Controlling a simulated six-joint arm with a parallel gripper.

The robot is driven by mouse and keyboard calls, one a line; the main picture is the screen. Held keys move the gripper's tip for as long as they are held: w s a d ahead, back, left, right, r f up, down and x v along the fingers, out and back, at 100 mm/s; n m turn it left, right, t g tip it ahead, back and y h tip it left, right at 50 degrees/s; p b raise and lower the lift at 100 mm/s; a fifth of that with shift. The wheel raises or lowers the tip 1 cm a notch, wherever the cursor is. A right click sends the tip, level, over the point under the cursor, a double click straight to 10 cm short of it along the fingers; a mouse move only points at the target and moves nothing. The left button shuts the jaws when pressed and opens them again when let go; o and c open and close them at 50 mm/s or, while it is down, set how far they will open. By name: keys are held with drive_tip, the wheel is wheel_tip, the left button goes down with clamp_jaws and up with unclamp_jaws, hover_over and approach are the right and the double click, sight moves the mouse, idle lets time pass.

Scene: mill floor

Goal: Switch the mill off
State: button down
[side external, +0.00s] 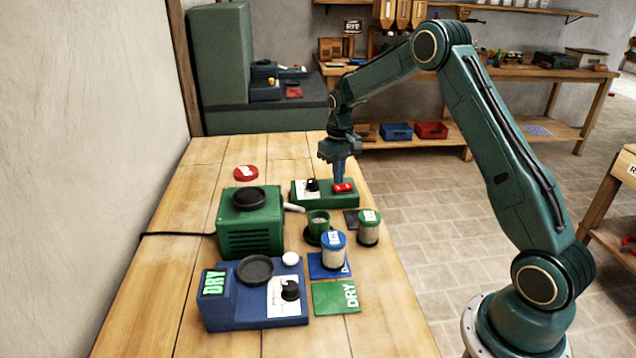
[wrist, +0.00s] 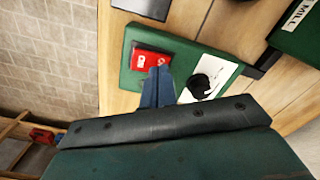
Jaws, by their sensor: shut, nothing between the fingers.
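The mill (side external: 250,222) is a green box with a black top and vents, standing on the bench; a corner of it with a MILL label shows in the wrist view (wrist: 300,32). Its green control panel (side external: 325,198) lies behind it to the right, with a black knob (side external: 312,185) and a red switch (side external: 344,187). In the wrist view the red switch (wrist: 150,60) is beside the knob (wrist: 200,86) on its white dial plate. My gripper (side external: 339,180) is shut and empty, pointing down with its fingertips at the switch; I cannot tell whether they touch it.
A blue DRY unit (side external: 225,312) with a knob stands at the front. A red disc (side external: 246,172) lies behind the mill.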

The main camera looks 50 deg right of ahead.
sight(338, 188)
drive_tip(key=shift+r, duration=2.95)
drive_tip(key=s+a+r+n+t, duration=0.1)
drive_tip(key=s+a+r+t, duration=0.2)
drive_tip(key=s+a+r, duration=1.1)
drive_tip(key=s+a+n+t, duration=0.1)
drive_tip(key=s+a, duration=0.1)
drive_tip(key=s, duration=0.7)
drive_tip(key=s+a+n+t, duration=0.1)
drive_tip(key=s+a, duration=0.2)
drive_tip(key=s, duration=0.6)
drive_tip(key=shift+a+t, duration=0.2)
drive_tip(key=shift+t, duration=0.1)
